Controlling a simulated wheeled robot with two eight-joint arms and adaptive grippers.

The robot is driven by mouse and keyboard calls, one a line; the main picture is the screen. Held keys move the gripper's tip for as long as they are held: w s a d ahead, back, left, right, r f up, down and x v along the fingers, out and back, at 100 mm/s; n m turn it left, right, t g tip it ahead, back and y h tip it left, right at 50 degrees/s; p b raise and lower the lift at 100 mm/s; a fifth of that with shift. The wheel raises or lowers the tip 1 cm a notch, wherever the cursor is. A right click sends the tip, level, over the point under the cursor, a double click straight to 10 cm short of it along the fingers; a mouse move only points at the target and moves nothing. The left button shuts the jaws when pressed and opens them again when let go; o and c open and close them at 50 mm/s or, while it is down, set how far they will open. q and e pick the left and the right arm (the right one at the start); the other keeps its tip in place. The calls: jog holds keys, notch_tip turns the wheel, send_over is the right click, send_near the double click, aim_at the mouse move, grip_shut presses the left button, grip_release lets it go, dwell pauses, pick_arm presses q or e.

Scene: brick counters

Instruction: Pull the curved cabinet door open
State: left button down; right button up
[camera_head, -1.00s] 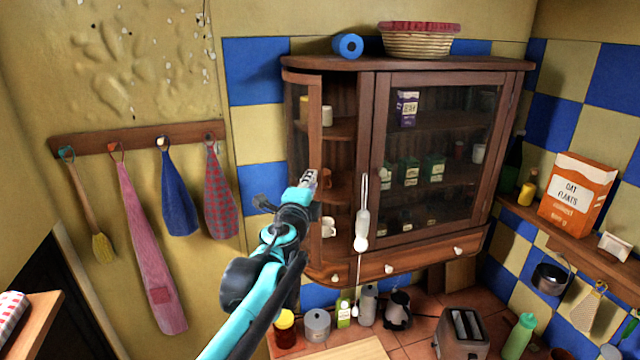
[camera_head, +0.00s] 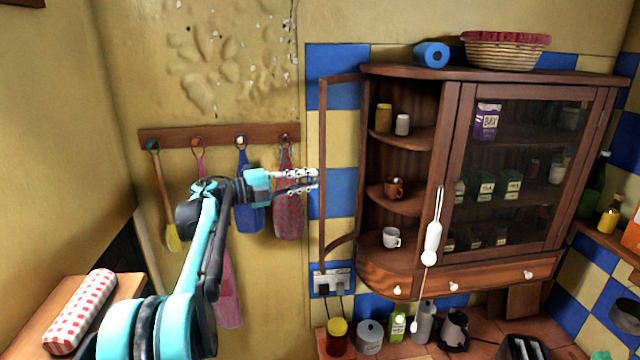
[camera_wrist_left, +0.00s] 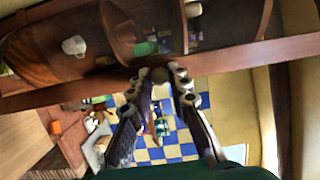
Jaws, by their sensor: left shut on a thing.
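The curved cabinet door (camera_head: 322,215) is a brown wooden frame that stands swung out to the left of the wall cabinet (camera_head: 450,165). Its curved lower rail runs back toward the cabinet, and the curved shelves are exposed. My left gripper (camera_head: 317,179) is at the door's free edge, about mid-height. In the left wrist view, the fingertips (camera_wrist_left: 161,76) are closed around a small round knob (camera_wrist_left: 159,74) on the door frame (camera_wrist_left: 240,54). The fingers partly hide the knob. My right gripper is in no view.
Mugs and jars stand on the open shelves, including a white mug (camera_head: 391,237). Towels (camera_head: 288,205) hang on the wall behind my left arm. A counter with jars (camera_head: 370,335) lies below.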

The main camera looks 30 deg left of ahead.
pick_arm(q)
jog(key=shift+w+a+f+m+g+h, duration=0.1)
jog(key=shift+w+a+m+g+h, duration=0.1)
jog(key=shift+a+m+g+h, duration=0.3)
jog(key=shift+w+a+m+g+h, duration=0.1)
jog(key=shift+w+a+g+h, duration=0.1)
jog(key=shift+a, duration=0.5)
jog(key=c, duration=1.6)
grip_release()
jog(key=shift+o, duration=0.9)
jog(key=shift+w+d, duration=0.1)
jog(key=shift+w, duration=0.05)
jog(key=v, duration=1.2)
